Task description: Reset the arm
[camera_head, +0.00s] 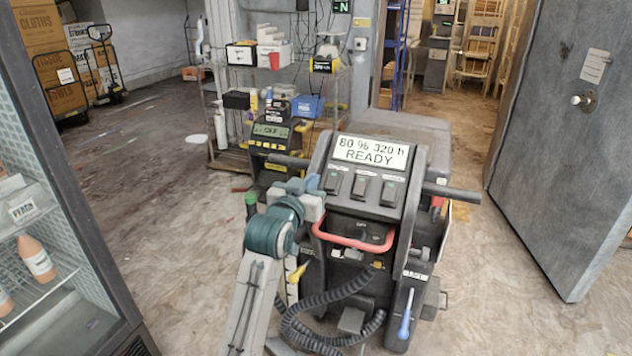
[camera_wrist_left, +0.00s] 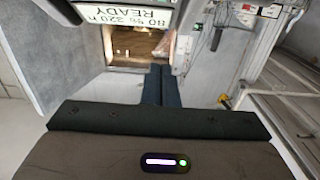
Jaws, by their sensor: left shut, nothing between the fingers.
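My left arm reaches up from the bottom of the head view. Its gripper (camera_head: 314,184) is at the left edge of the dark machine's control panel, close to the row of switches. In the left wrist view the two dark fingers (camera_wrist_left: 161,72) lie side by side, shut with nothing between them. The machine (camera_head: 318,222) has a display (camera_head: 372,152) reading "80 % 320 h READY", which shows upside down in the left wrist view (camera_wrist_left: 128,17). I cannot tell whether the gripper touches the panel. My right gripper is in neither view.
A glass-fronted cabinet (camera_head: 92,240) with bottles stands at left. A grey door (camera_head: 560,150) stands at right. A second, smaller machine (camera_head: 270,132) and loaded shelves are behind. The machine's red handle (camera_head: 352,241) and coiled hose (camera_head: 318,338) are beside my arm.

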